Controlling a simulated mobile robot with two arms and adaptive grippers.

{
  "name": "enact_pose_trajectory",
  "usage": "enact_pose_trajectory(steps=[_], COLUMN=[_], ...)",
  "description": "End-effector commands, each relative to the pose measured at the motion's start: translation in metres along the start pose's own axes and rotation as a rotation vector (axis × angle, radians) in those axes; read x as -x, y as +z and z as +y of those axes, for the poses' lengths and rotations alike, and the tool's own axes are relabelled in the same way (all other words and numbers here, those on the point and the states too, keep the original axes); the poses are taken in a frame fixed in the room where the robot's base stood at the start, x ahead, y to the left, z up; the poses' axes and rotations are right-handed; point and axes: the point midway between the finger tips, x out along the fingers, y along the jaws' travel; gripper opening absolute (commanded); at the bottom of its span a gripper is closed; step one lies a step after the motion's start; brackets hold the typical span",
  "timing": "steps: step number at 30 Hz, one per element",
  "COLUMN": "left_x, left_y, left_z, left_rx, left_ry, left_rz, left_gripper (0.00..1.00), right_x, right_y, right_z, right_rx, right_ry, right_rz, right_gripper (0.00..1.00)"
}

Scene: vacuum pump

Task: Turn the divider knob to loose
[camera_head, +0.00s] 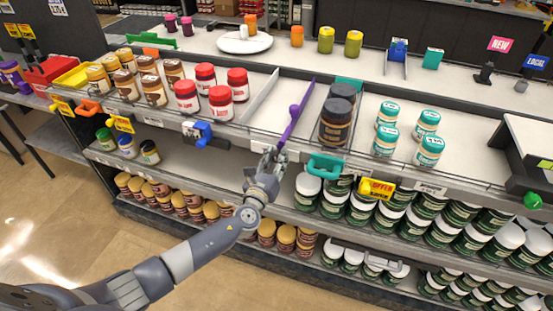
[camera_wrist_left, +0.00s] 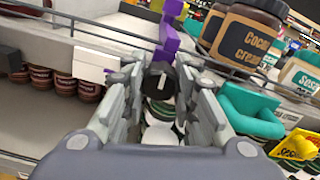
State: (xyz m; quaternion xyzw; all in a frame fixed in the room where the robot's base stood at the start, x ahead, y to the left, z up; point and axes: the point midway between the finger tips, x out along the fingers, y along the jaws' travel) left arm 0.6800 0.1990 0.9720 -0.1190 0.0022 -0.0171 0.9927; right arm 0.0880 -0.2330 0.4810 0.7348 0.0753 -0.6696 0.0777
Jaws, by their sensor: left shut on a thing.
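The purple divider (camera_head: 297,108) stands on the middle shelf, running from front to back, with a round purple part on it. In the left wrist view, its purple front end (camera_wrist_left: 168,40) leads down to a dark round knob (camera_wrist_left: 160,82) with a light mark. My left gripper (camera_head: 273,156) is at the shelf's front edge, at the near end of the divider. Its fingers are on either side of the knob and shut on it. In the head view the gripper hides the knob. I cannot read the knob's setting. My right gripper is not in view.
Dark-lidded jars (camera_head: 336,120) stand just right of the divider. A teal clip (camera_head: 325,166) and a yellow offer tag (camera_head: 376,188) stick out from the shelf edge to the right. A blue clip (camera_head: 202,134) is to the left. Green jars fill the shelf below.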

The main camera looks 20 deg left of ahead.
Motion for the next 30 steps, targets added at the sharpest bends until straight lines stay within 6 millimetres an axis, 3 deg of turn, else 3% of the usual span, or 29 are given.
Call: enact_pose_trajectory(steps=[15,30], left_x=[0.000,0.000], left_y=[-0.004,-0.003], left_z=[0.001,0.000], left_rx=[0.402,0.875], left_ry=[0.000,0.000], left_rz=[-0.002,-0.001], left_gripper=[0.03,0.02], right_x=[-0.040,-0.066], right_y=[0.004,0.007], right_z=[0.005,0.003], right_rx=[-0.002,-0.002], right_ry=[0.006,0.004], right_rz=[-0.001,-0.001], right_gripper=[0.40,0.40])
